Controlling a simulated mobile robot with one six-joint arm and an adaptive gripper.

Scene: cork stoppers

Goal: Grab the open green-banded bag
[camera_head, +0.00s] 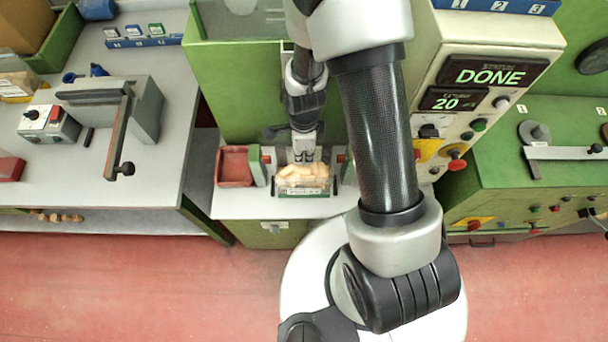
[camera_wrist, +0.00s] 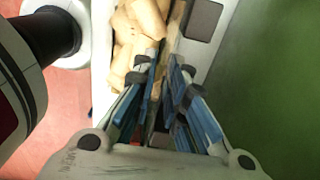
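A clear bag of beige corks (camera_head: 303,180) with a green band along its front stands on the small grey ledge of the green machine. Its corks also fill the top of the wrist view (camera_wrist: 138,32). My gripper (camera_head: 304,160) points down at the back edge of the bag. In the wrist view my gripper (camera_wrist: 163,62) has its two blue-sided fingers a narrow gap apart. A thin brownish edge shows between the fingertips, close to the corks. I cannot tell whether the fingers touch it. The bag's back side is largely hidden.
A red tray (camera_head: 236,166) stands left of the bag, with holders close on both sides of it. A display (camera_head: 494,72) reads DONE, and one below it reads 20. A grey bench (camera_head: 160,185) with a lever sealer is at left. Green machine walls rise behind.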

